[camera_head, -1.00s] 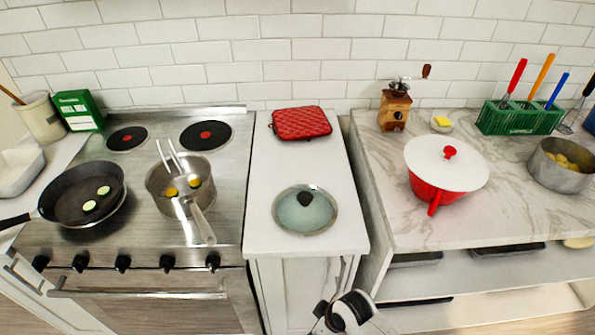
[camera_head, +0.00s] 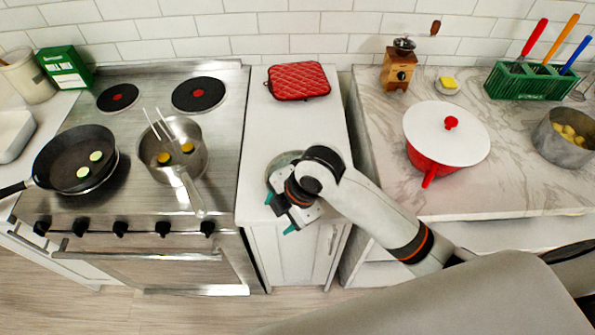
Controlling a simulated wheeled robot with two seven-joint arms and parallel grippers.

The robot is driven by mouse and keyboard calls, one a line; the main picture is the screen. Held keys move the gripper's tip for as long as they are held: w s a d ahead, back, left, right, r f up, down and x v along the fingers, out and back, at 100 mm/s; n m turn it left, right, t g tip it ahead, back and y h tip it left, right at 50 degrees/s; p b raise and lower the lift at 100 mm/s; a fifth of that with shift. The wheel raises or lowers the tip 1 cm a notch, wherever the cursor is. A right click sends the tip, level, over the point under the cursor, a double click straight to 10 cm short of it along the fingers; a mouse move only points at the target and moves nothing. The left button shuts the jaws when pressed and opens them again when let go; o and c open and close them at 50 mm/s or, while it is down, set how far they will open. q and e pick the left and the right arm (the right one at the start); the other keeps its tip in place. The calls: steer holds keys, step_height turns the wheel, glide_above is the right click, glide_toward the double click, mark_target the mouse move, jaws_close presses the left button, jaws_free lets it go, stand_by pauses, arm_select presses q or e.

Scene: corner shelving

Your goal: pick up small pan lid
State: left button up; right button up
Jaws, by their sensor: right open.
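The small pan lid (camera_head: 277,171) lies on the white counter between the stove and the marble counter. It is a round glass lid with a metal rim. My right gripper and arm cover most of it, including its dark knob, and only its left and upper edge shows. My right gripper (camera_head: 279,214) is open, with teal fingertips, at the front edge of that counter, in front of the lid. I cannot tell whether it touches the lid. My left gripper is not in view.
A saucepan (camera_head: 172,149) with a fork-like tool and a frying pan (camera_head: 75,158) stand on the stove. A red quilted pad (camera_head: 298,81) lies behind the lid. A red pan with white lid (camera_head: 447,132) stands on the marble counter (camera_head: 510,195).

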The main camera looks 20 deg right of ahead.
steer(key=w+d+r+n+g+h, duration=0.1)
steer(key=w+d+r+n+h, duration=0.1)
steer(key=w+d+r+n, duration=0.45)
steer(key=w+d+r+n+g+h, duration=0.15)
steer(key=w+r+n, duration=0.3)
steer(key=n, duration=0.45)
steer(key=f, duration=0.2)
steer(key=f+p, duration=0.1)
steer(key=f, duration=0.1)
steer(key=f+p, duration=0.1)
steer(key=f, duration=0.1)
steer(key=shift+w+d+f, duration=0.1)
steer(key=shift+w+f, duration=0.25)
steer(key=shift+f+p, duration=0.3)
steer(key=shift+p, duration=0.1)
steer(key=f, duration=0.1)
steer(key=f+p, duration=0.1)
steer(key=f, duration=0.1)
steer(key=shift+w+a+f+p, duration=0.15)
steer(key=shift+a+f+p, duration=0.15)
steer(key=shift+a, duration=0.1)
steer(key=shift+f, duration=0.5)
steer(key=shift+r, duration=0.1)
jaws_close()
